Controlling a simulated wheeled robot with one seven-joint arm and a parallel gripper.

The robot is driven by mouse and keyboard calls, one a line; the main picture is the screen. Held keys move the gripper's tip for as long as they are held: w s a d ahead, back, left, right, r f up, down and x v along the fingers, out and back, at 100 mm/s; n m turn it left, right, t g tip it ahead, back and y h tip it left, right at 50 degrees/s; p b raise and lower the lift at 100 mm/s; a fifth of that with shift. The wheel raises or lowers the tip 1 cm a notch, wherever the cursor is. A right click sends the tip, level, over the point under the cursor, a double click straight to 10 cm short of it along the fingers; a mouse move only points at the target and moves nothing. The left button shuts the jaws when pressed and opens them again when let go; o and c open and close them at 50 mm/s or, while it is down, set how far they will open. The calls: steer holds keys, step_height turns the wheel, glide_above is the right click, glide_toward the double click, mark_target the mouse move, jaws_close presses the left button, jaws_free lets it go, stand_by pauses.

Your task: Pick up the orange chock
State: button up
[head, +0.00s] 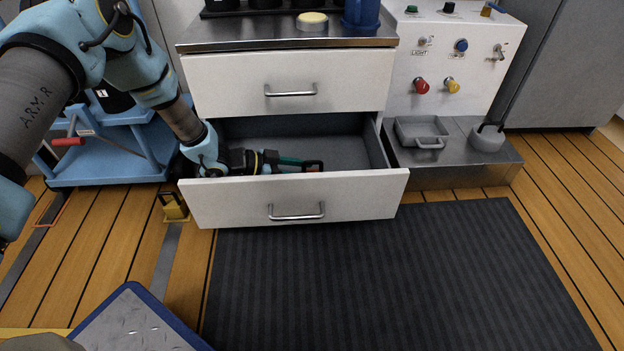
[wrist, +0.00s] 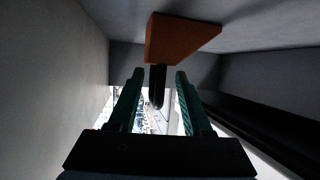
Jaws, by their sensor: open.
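The orange chock (wrist: 183,38) shows at the top of the wrist view, a wedge-like block with a dark handle that reaches between my fingertips. In the head view only a small bit of the chock (head: 312,169) shows above the front wall of the open lower drawer (head: 240,205). My gripper (head: 305,163) is down inside this drawer, lying almost level. Its two green fingers in the wrist view (wrist: 159,76) are apart, one on each side of the handle, with gaps visible. The drawer front hides the lower part of the chock.
The closed upper drawer (head: 240,85) is just above my wrist. The drawer's walls are close around the gripper. A grey tray (head: 422,130) and a grey weight-like object (head: 487,138) sit on the metal step at right. A yellow padlock-like object (head: 174,208) stands on the floor at left.

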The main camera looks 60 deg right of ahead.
jaws_close()
stand_by(1.3)
